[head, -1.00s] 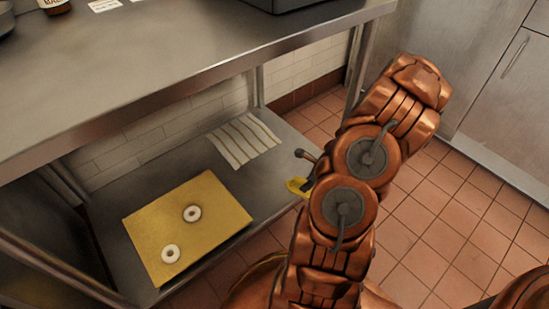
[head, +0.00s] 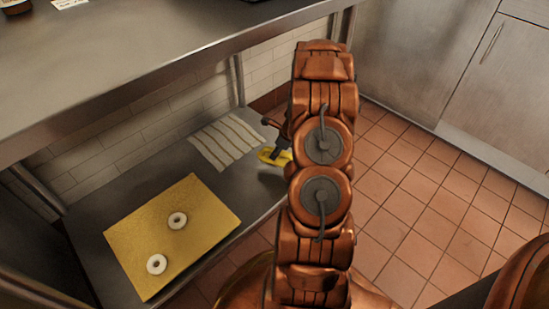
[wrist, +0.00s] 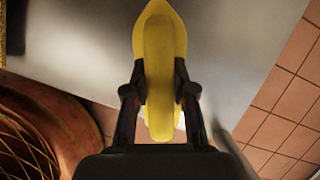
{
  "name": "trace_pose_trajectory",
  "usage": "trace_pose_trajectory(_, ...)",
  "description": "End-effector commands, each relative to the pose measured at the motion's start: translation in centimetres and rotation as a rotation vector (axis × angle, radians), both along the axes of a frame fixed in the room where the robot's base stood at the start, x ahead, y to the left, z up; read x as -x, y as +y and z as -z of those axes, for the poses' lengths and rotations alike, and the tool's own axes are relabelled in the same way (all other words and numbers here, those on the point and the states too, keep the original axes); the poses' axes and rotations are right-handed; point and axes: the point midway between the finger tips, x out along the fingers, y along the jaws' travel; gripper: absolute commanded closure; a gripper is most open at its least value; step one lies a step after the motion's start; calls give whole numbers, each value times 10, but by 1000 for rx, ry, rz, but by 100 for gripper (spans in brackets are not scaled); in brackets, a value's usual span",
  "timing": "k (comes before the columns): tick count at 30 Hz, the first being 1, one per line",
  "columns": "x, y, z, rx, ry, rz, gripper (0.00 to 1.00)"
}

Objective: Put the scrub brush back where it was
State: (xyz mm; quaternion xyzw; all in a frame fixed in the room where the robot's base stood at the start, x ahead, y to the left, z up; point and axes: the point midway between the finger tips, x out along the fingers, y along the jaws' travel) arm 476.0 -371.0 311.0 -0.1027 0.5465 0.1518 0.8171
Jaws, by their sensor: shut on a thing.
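The yellow scrub brush (wrist: 159,65) is between the two dark fingers of my gripper (wrist: 159,100) in the wrist view, and the fingers are shut on it. In the head view the brush (head: 268,156) shows as a small yellow piece beside my gripper (head: 283,150), over the right end of the lower steel shelf (head: 240,185). My arm hides part of the brush and gripper there. I cannot tell whether the brush touches the shelf.
A striped cloth (head: 228,142) lies at the back. The steel counter (head: 150,75) overhangs the shelf. Bare shelf shows between board and cloth. Tiled floor (head: 410,210) is clear at right.

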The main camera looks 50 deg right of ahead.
Motion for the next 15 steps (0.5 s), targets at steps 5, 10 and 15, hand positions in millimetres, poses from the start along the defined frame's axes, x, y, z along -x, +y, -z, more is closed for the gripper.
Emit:
trace_pose_trajectory(5, -8, -4, 0, 2, -1, -1, 100)
trace_pose_trajectory(10, -13, -4, 11, -3, 0, -2, 100)
trace_pose_trajectory(15, -13, -4, 35, -1, 0, -3, 100)
